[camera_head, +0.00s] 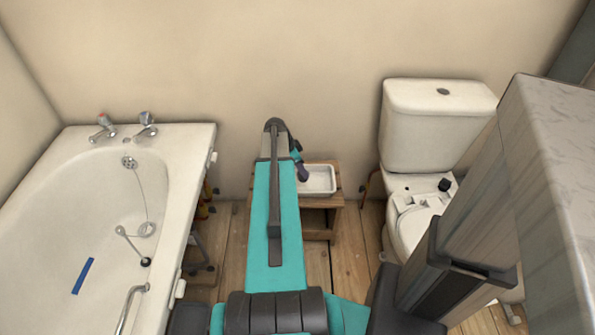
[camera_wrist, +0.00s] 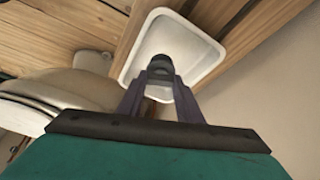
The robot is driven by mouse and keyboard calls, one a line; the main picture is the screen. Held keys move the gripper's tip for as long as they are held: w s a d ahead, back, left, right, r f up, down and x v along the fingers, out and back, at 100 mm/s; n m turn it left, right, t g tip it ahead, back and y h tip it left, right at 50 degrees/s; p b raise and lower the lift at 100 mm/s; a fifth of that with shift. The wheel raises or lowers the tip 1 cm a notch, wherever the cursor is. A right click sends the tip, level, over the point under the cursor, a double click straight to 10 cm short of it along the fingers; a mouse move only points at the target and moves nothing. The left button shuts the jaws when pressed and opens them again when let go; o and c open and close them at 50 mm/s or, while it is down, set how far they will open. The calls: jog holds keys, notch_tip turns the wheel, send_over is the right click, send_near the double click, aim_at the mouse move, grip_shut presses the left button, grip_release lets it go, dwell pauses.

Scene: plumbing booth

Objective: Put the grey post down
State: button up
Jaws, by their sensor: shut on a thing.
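My gripper (camera_wrist: 160,85) is shut on the grey post (camera_wrist: 160,66), a short dark piece between the fingertips in the wrist view. The post shows against the inside of a white tray (camera_wrist: 205,52); I cannot tell whether it touches the tray. In the head view my gripper (camera_head: 301,170) is at the left edge of the white tray (camera_head: 322,181), mostly hidden behind my teal arm. The post cannot be made out clearly there. The tray sits on a small wooden stand (camera_head: 326,201) by the wall.
A white bathtub (camera_head: 180,215) stands on the left, with a blue strip (camera_head: 83,276) inside. A toilet (camera_head: 433,125) stands on the right, with a small black object (camera_head: 445,185) on it. Wooden floor (camera_head: 350,265) shows between them. The wall is close behind the stand.

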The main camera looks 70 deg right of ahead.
jog(key=shift+w+d, duration=0.65)
jog(key=shift+w, duration=0.15)
jog(key=shift+f, duration=0.1)
jog(key=shift+w+d+f, duration=0.15)
jog(key=shift+f, duration=0.75)
jog(key=shift+w+d+f, duration=0.15)
jog(key=shift+f, duration=0.75)
jog(key=shift+f+b, duration=0.15)
jog(key=shift+b, duration=0.2)
jog(key=o, duration=1)
